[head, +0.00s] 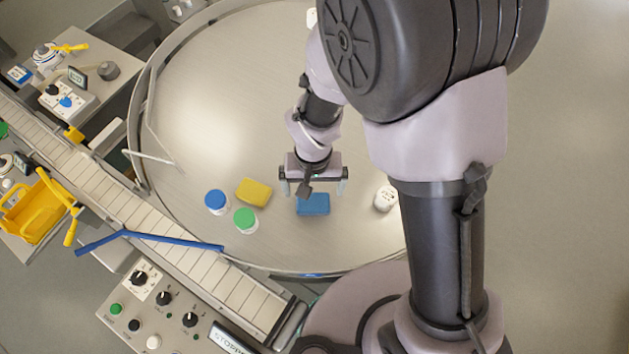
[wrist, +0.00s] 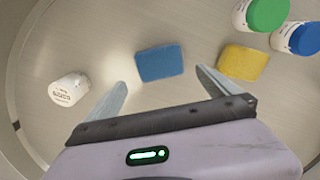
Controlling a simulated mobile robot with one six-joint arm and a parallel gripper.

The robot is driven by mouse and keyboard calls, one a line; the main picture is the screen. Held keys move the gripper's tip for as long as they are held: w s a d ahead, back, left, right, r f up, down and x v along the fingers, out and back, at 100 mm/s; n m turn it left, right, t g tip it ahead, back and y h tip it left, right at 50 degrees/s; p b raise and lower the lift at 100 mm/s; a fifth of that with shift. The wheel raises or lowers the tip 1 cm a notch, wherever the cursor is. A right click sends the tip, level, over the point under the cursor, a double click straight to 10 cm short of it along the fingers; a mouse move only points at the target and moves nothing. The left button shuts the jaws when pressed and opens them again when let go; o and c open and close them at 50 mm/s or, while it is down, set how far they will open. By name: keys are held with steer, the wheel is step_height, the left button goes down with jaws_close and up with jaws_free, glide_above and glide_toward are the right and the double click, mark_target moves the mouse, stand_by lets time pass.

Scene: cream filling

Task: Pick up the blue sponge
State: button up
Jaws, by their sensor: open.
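The blue sponge (head: 313,204) lies flat on the round metal table (head: 215,110), near its front edge. In the wrist view the blue sponge (wrist: 160,63) shows ahead of the fingertips, roughly between their lines. My gripper (head: 313,186) is open and empty, with its fingers apart. In the head view it appears just behind the sponge and partly over its upper edge. In the wrist view the gripper's fingertips (wrist: 161,77) stand on either side of the sponge's near end. I cannot tell the exact height of the fingers above the table.
A yellow sponge (head: 253,191) lies left of the blue one. A blue-lidded jar (head: 216,201) and a green-lidded jar (head: 245,220) stand further left. A white jar (head: 385,198) is at the right. A conveyor (head: 150,210) with a blue bar (head: 165,240) runs along the left.

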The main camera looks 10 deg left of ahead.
mark_target(313, 203)
steer(key=f, duration=0.1)
steer(key=s+f+b, duration=0.1)
steer(key=f, duration=0.3)
steer(key=shift+s+f, duration=0.15)
steer(key=shift+s, duration=0.2)
steer(key=shift+w+f, duration=0.1)
steer(key=shift+w, duration=0.05)
steer(key=shift+d, duration=0.1)
steer(key=shift+c, duration=0.7)
steer(key=c, duration=1.2)
step_height(313, 203, up, 10)
steer(key=shift+r+p, duration=0.15)
steer(key=shift+p, duration=0.95)
